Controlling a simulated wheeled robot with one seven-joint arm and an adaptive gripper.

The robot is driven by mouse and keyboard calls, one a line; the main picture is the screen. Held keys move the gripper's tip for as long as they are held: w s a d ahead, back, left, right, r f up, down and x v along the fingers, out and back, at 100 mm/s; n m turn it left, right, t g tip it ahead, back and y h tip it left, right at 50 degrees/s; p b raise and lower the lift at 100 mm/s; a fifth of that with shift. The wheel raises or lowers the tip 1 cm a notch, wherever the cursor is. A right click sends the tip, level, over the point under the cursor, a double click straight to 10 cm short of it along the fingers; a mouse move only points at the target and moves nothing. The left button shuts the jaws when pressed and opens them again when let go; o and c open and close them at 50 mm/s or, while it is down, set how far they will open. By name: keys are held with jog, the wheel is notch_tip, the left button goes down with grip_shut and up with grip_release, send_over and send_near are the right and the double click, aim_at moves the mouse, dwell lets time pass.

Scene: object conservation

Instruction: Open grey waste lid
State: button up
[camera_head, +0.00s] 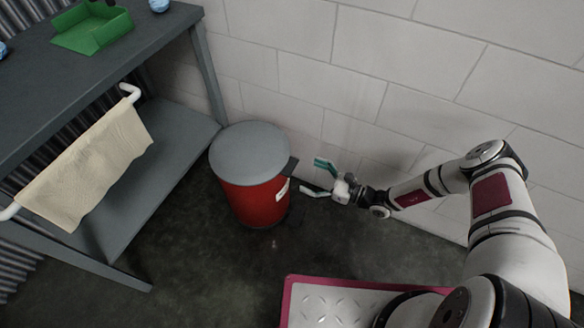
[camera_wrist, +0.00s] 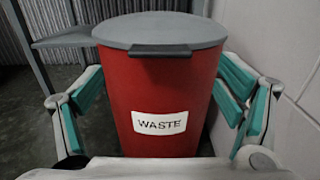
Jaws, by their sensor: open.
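A red waste bin (camera_head: 256,203) stands on the floor against the white block wall, right of the workbench. Its grey lid (camera_head: 250,150) is flat and closed, with a dark handle tab (camera_head: 290,166) on the side facing my gripper. My gripper (camera_head: 311,177) is open and empty, just right of the bin, near the tab's height. In the wrist view the bin (camera_wrist: 160,90) is centred between the teal-padded fingers, with a white WASTE label. The lid (camera_wrist: 160,29) and its tab (camera_wrist: 160,50) show near the top. I cannot tell any contact with the bin.
A grey workbench (camera_head: 160,38) with a lower shelf stands left of the bin. A green tray (camera_head: 92,29) sits on top, and a beige towel (camera_head: 88,166) hangs from its white rail. The wall (camera_head: 335,100) is close behind the bin. Dark floor is clear in front.

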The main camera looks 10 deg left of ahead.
aim_at(291, 167)
jog(key=b+x, duration=0.1)
jog(key=x, duration=0.6)
jog(key=shift+a, duration=0.25)
